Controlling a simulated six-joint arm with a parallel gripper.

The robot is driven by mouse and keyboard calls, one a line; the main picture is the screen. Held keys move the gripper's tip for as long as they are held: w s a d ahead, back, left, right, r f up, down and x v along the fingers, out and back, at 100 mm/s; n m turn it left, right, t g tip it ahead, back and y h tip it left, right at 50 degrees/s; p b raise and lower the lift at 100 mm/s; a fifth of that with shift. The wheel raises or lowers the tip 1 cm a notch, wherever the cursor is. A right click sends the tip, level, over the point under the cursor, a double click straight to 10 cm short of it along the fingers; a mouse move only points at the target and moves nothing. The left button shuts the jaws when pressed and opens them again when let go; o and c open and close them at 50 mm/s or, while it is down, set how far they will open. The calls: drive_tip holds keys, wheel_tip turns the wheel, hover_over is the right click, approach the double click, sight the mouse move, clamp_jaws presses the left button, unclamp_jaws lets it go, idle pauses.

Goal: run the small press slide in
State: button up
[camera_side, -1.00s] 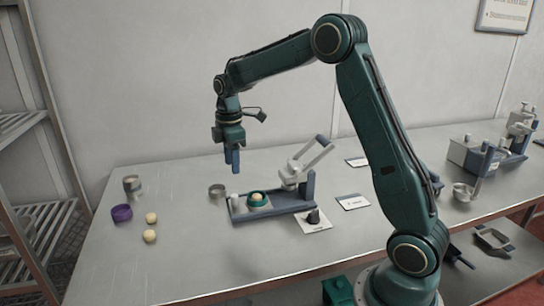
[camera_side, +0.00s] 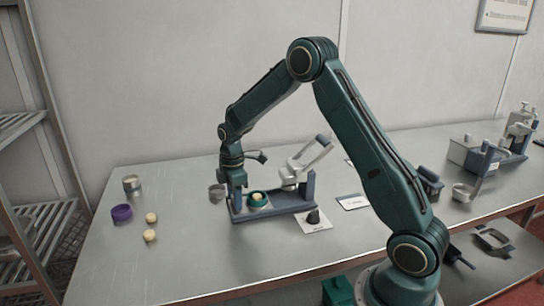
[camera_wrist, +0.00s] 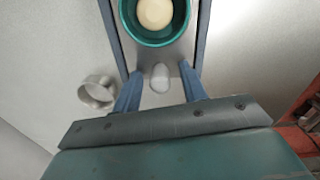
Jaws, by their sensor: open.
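The small press has a blue-grey base (camera_side: 290,208) with a raised pale lever (camera_side: 312,155) at its right end. Its slide carries a green cup (camera_side: 257,204) with a cream ball (camera_side: 257,196) in it, left of the lever's post. The wrist view shows the green cup (camera_wrist: 186,32) and ball (camera_wrist: 155,13) at the top, with the slide's pale knob (camera_wrist: 160,80) below. My gripper (camera_side: 236,203) is low at the press's left end. Its open fingers (camera_wrist: 162,88) stand either side of the knob, apparently apart from it. In the side view the gripper hides the knob.
A metal ring (camera_side: 217,191) stands close left of my gripper and also shows in the wrist view (camera_wrist: 97,92). A purple ring (camera_side: 121,213), a metal tin (camera_side: 131,184) and two cream balls (camera_side: 150,236) are farther left. A black knob on a card (camera_side: 313,219) is in front of the press.

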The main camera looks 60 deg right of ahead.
sight(269, 200)
drive_tip(key=shift+f, duration=0.1)
drive_tip(key=shift+c, duration=0.4)
clamp_jaws()
drive_tip(key=s+d, duration=0.7)
drive_tip(key=shift+s+d, duration=0.2)
drive_tip(key=shift+d, duration=0.05)
unclamp_jaws()
drive_tip(key=shift+s, duration=0.1)
drive_tip(key=shift+o, duration=0.4)
wheel_tip(269, 200, up, 14)
